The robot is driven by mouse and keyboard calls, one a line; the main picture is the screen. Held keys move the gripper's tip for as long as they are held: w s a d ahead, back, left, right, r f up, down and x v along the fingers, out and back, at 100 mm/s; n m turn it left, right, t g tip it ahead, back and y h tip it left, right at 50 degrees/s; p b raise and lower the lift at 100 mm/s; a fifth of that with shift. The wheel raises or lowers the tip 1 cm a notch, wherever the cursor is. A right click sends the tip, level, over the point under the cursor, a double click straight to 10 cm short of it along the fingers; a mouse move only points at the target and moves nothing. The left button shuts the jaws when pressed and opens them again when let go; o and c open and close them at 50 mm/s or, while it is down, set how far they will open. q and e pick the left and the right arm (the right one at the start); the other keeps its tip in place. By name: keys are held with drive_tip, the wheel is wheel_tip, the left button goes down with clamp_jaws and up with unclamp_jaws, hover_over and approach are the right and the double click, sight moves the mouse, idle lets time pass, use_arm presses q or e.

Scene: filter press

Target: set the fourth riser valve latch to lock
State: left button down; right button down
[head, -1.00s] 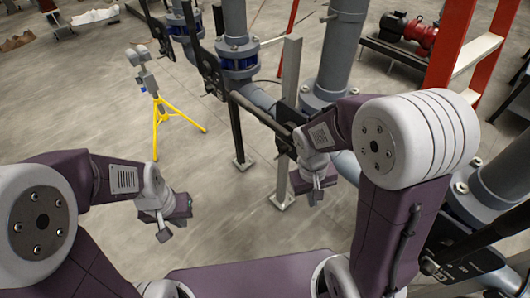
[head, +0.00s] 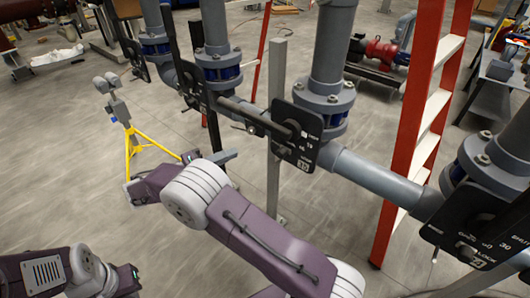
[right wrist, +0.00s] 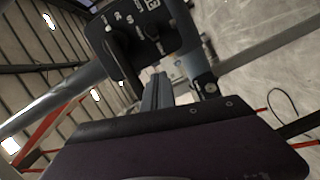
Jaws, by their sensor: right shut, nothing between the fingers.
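Several grey risers carry blue-banded valves with black plates. The nearest central plate (head: 300,140) has white marks and a number near its bottom; a grey lever bar (head: 245,112) reaches left from it. Another plate (head: 470,235) stands at the right edge, with LOCK lettering. I cannot tell which riser is the fourth, nor make out its latch setting. My right gripper (head: 222,157) is shut and empty, left of and apart from the central plate. In the right wrist view, its fingers (right wrist: 157,92) point towards a marked black plate (right wrist: 145,35). My left wrist is at the bottom left; its fingers are not distinct.
A red ladder (head: 425,120) stands right of the central riser. A grey post (head: 276,110) rises just left of the central plate. A yellow tripod (head: 140,148) stands left, close behind my right arm.

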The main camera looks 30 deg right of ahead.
drive_tip(key=p, duration=0.1)
approach(281, 145)
drive_tip(key=w+d, duration=0.3)
drive_tip(key=w, duration=0.2)
drive_tip(key=s+d, duration=0.1)
drive_tip(key=s+d+f+p, duration=0.1)
drive_tip(key=s, duration=0.1)
drive_tip(key=shift+s, duration=0.35)
drive_tip(key=shift+f, duration=0.1)
